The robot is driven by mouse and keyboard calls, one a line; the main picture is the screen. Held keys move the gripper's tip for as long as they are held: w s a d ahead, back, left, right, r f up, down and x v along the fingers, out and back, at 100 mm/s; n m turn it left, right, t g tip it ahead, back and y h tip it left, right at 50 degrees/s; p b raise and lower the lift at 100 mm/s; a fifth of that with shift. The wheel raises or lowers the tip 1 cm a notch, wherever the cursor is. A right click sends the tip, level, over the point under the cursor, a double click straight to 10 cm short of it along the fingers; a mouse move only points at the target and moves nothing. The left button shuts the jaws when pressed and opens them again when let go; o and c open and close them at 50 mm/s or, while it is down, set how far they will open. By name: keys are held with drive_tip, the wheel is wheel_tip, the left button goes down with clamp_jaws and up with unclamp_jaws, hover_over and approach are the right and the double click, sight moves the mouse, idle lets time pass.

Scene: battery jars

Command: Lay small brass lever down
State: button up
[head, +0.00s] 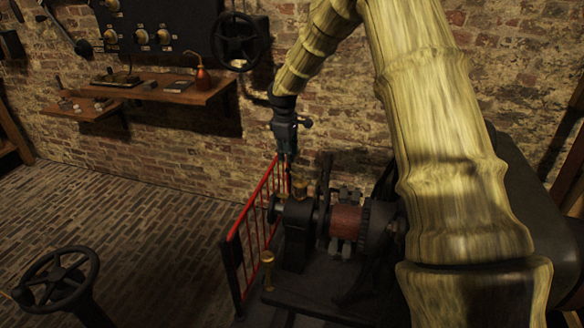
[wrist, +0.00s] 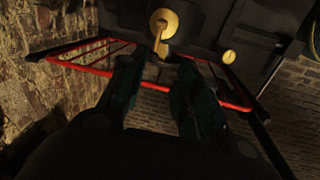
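My gripper (head: 286,158) hangs in front of the brick wall, above the far end of the red railing, fingers pointing down. In the wrist view its two dark fingers (wrist: 157,68) stand apart with a gap between them, and I see nothing held. A brass piece with a round head and a narrow stem (wrist: 163,26) shows just beyond the fingertips; contact cannot be told. A smaller round brass piece (wrist: 229,56) is farther right. In the head view, one brass piece (head: 298,189) sits atop the machine and another (head: 267,262) stands at its base's front-left edge. I cannot tell which is the lever.
The red railing (head: 262,206) runs along the left side of the dark machine (head: 345,222). Wooden shelves (head: 170,88) with small items and a dark panel (head: 150,30) are on the brick wall. A handwheel (head: 58,282) stands front left. The brick floor between is clear.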

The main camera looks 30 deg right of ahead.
sight(294, 174)
drive_tip(key=f, duration=0.3)
drive_tip(key=w+d+f, duration=0.1)
drive_tip(key=f, duration=0.2)
drive_tip(key=d+f, duration=0.1)
drive_tip(key=f, duration=0.2)
drive_tip(key=shift+w+d+f+b, duration=0.1)
drive_tip(key=shift+w+f+b, duration=0.05)
drive_tip(key=shift+f+b, duration=0.2)
